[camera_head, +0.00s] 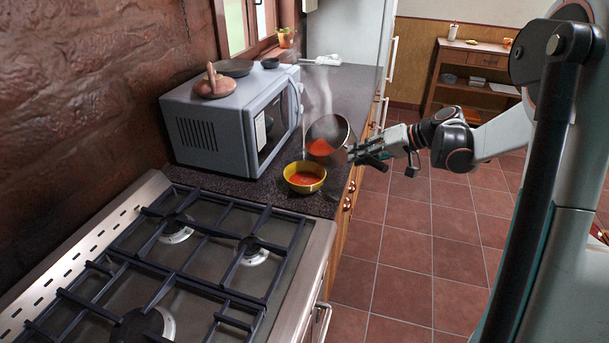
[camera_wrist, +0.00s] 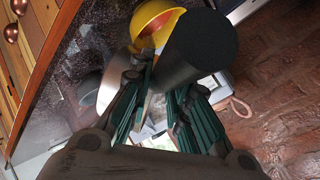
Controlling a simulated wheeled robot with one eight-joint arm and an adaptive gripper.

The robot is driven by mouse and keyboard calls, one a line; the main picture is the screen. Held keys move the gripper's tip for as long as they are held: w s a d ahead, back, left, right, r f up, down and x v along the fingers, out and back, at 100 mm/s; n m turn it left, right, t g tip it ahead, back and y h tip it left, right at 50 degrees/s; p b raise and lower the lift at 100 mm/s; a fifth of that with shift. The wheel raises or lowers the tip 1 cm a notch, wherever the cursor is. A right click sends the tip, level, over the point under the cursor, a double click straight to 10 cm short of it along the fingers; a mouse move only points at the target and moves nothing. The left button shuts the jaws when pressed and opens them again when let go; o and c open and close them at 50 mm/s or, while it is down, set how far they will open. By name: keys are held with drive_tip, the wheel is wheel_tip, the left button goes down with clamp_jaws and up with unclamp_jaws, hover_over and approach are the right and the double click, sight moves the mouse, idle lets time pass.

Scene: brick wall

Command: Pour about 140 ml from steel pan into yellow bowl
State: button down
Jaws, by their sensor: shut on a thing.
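The steel pan (camera_head: 331,130) hangs tilted above the counter, its open mouth facing left and towards the head camera. Red-orange contents show inside, and pale steam rises above it. The yellow bowl (camera_head: 304,187) stands upright on the counter, just below and left of the pan, with red-orange contents in it. My gripper (camera_head: 366,153) is right of the pan, shut on its handle. In the wrist view the teal-padded fingers (camera_wrist: 166,100) close around the dark handle (camera_wrist: 200,48), and part of the yellow bowl (camera_wrist: 155,22) shows beyond. No falling stream can be made out.
A grey microwave (camera_head: 230,122) stands left of the bowl, with a brown lidded pot (camera_head: 213,84) on top. The gas stove (camera_head: 170,270) is in front. The dark counter (camera_head: 350,84) is largely clear behind the pan. Tiled floor lies to the right.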

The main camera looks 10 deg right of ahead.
drive_tip(key=shift+w+d+f+m+y+b, duration=0.2)
drive_tip(key=shift+w+d+y+b, duration=0.1)
drive_tip(key=shift+d, duration=0.3)
drive_tip(key=shift+w+d+f+m+y+b, duration=0.1)
drive_tip(key=shift+w+d+m+y+b, duration=0.15)
drive_tip(key=shift+d, duration=0.35)
idle(0.5)
drive_tip(key=w+d+f+m+y+b, duration=0.2)
drive_tip(key=d+f+m+y+b, duration=0.1)
drive_tip(key=d+f+b, duration=0.3)
drive_tip(key=shift+w+d+f+y+b, duration=0.3)
drive_tip(key=shift+d+y+b, duration=0.1)
drive_tip(key=shift+y+b, duration=0.25)
